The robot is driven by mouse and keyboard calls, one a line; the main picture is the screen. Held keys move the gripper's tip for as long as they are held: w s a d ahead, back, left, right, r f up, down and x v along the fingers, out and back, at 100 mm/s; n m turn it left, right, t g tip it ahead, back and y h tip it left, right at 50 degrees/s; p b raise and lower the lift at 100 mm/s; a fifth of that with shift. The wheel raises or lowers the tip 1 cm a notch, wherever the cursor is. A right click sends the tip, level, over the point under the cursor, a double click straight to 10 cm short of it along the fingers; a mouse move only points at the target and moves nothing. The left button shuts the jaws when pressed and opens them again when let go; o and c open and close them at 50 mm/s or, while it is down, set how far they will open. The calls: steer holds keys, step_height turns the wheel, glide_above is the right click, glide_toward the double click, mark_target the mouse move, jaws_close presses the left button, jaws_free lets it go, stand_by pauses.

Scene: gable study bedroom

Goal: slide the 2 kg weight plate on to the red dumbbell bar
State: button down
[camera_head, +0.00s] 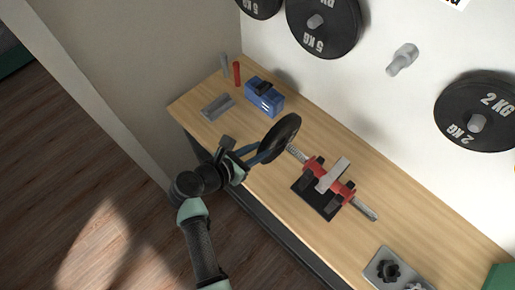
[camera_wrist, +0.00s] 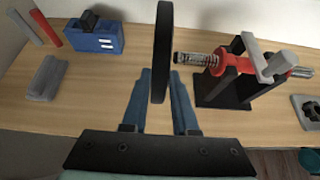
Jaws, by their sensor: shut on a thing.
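My gripper (camera_head: 262,155) is shut on a black weight plate (camera_head: 281,136) and holds it upright above the bench. In the wrist view the plate (camera_wrist: 162,50) stands edge-on between the two blue fingers (camera_wrist: 158,100). The red dumbbell bar (camera_head: 315,163) lies in a black stand (camera_head: 316,200) with a grey clamp piece across it.
A blue box (camera_head: 264,97), a grey block (camera_head: 218,106) and red and grey cylinders stand at the bench's far left. A grey tray (camera_head: 388,270) with black knobs is at the near right. More plates hang on wall pegs, one marked 2 KG (camera_head: 474,103).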

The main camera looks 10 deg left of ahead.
steer(key=s+d+p, duration=0.4)
steer(key=s+d, duration=0.1)
steer(key=d, duration=0.2)
steer(key=shift+d, duration=0.2)
stand_by(3.2)
steer(key=c, duration=0.6)
jaws_free()
steer(key=shift+s, duration=0.15)
steer(key=shift+s, duration=0.15)
steer(key=v, duration=1.2)
steer(key=shift+s+a+r, duration=0.15)
steer(key=shift+a+r, duration=0.1)
steer(key=shift+r, duration=0.05)
